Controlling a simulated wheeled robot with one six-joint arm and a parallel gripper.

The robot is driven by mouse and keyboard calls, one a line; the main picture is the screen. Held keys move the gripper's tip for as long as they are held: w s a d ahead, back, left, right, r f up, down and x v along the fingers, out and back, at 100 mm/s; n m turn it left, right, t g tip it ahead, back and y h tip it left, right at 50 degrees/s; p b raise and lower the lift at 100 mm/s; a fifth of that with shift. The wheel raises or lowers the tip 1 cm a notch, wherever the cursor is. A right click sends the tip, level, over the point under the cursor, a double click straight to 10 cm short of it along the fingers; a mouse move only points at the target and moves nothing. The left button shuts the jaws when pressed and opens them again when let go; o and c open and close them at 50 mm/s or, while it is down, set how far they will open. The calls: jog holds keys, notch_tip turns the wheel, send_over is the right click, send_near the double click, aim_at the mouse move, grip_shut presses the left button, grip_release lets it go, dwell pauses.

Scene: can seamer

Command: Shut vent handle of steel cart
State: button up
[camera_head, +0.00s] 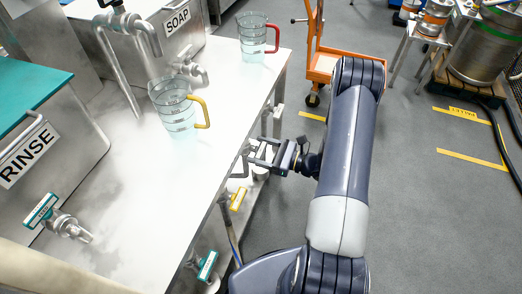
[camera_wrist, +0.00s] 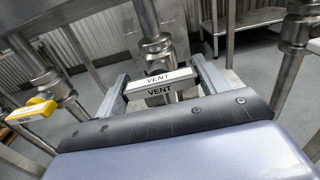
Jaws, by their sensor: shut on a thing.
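The white vent handle (camera_wrist: 158,80), lettered VENT, sits on a steel valve and pipe in the middle of the wrist view. It lies crosswise to the pipe in that view. My gripper (camera_wrist: 163,84) has one finger at each side of it and is shut on the handle. In the head view my gripper (camera_head: 264,158) is at the right edge of the steel cart (camera_head: 120,215), just below its top. The handle is hard to make out there, as the gripper and the edge cover it.
A yellow-handled valve (camera_head: 238,199) is close by, and shows at left in the wrist view (camera_wrist: 30,110). A teal-handled valve (camera_head: 207,265) is nearer. Jugs with yellow (camera_head: 175,105) and red (camera_head: 257,38) handles stand on top.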

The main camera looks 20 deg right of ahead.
jog(key=shift+m, duration=0.3)
jog(key=o, duration=1)
jog(key=v, duration=1)
jog(key=shift+s+d, duration=0.25)
jog(key=shift+d, duration=0.05)
jog(key=shift+w, duration=0.1)
jog(key=x, duration=1)
jog(key=shift+w+a, duration=0.15)
jog(key=shift+a, duration=0.15)
